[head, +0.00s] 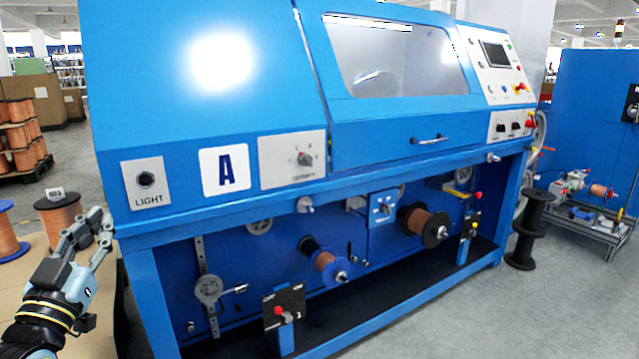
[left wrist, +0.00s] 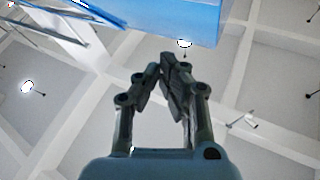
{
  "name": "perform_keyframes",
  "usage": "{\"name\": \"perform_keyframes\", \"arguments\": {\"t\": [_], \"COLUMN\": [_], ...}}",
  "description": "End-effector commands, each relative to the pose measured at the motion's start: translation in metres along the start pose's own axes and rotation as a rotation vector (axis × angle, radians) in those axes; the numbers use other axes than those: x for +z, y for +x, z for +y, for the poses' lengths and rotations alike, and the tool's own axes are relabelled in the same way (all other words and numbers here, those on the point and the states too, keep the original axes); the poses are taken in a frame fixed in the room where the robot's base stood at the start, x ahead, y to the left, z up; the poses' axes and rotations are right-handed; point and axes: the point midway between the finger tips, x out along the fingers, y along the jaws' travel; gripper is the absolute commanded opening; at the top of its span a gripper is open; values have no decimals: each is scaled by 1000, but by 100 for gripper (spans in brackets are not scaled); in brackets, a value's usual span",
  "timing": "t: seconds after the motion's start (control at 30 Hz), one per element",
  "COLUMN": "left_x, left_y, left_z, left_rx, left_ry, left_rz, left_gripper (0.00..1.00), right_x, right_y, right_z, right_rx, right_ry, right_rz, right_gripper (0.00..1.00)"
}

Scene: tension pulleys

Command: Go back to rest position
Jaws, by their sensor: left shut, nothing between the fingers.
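My left gripper (head: 101,224) is at the left of the head view, beside the left end of the blue machine (head: 230,100) and apart from it as far as I can tell. In the left wrist view my left gripper (left wrist: 166,65) points up toward the ceiling, with its fingers together and nothing between them. A blue edge of the machine (left wrist: 190,18) shows at the top of that view. My right gripper is not in view.
Copper spools (head: 60,220) stand at the left behind my left gripper. A black empty reel (head: 528,230) stands on the floor right of the machine. A small cart (head: 585,218) is at the far right. The grey floor in the right foreground is clear.

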Motion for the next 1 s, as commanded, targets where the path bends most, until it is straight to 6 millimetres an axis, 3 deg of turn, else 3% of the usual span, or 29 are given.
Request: {"name": "perform_keyframes", "arguments": {"t": [0.07, 0.33, 0.57, 0.77, 1.0], "left_x": [2, 16, 33, 47, 43], "left_y": [-2, -17, -45, -95, -203], "left_z": [4, 23, 46, 70, 83], "left_rx": [11, 64, 129, 196, 249], "left_ry": [-4, -18, -32, -40, -30], "left_rz": [-27, -164, -362, -631, -1091], "left_gripper": [0, 0, 0, 0, 0], "right_x": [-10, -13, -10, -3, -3], "right_y": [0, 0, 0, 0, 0], "right_z": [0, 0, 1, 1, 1], "right_rx": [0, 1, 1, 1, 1], "right_ry": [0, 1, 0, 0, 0], "right_rz": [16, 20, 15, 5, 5], "right_gripper": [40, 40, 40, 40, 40]}}
